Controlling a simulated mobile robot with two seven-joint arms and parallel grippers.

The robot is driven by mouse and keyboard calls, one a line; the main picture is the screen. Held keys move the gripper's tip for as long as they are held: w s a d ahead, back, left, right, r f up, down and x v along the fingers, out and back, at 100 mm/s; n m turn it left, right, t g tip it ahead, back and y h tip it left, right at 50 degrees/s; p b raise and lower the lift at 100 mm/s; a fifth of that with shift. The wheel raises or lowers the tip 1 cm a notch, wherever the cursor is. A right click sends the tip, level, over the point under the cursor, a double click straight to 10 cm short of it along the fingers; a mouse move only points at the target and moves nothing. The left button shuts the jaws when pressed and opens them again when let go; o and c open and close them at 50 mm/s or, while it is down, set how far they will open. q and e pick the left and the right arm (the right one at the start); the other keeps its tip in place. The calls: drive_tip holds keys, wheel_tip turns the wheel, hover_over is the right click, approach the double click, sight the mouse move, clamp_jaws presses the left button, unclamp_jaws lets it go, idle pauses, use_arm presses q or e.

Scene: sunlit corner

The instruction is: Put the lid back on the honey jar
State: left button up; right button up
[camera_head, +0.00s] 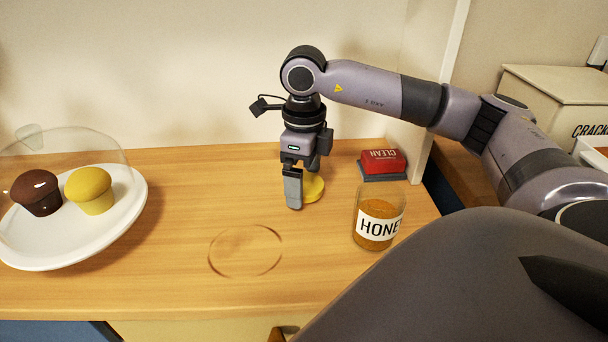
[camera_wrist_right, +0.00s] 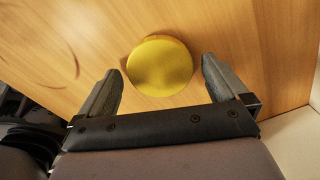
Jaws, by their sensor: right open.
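The honey jar (camera_head: 378,222) stands upright and open on the wooden counter, right of centre, with amber honey inside and a HONEY label. The round yellow lid (camera_head: 314,188) lies flat on the counter behind and left of the jar, partly hidden by my right gripper (camera_head: 293,203). In the right wrist view the lid (camera_wrist_right: 160,66) lies just ahead of and between the open fingers of my right gripper (camera_wrist_right: 160,82), with wood visible on either side. The gripper points down and holds nothing. My left gripper is not in view.
A white plate (camera_head: 130,215) with two muffins under a clear dome stands at the left. A ring mark (camera_head: 245,250) is on the counter. A cracker box (camera_head: 555,90) stands far right. The counter's middle is clear.

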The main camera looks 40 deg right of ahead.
drive_tip(key=shift+f, duration=0.25)
drive_tip(key=c, duration=1)
wheel_tip(320, 180, up, 10)
drive_tip(key=shift+r+p, duration=0.1)
drive_tip(key=shift+p, duration=0.4)
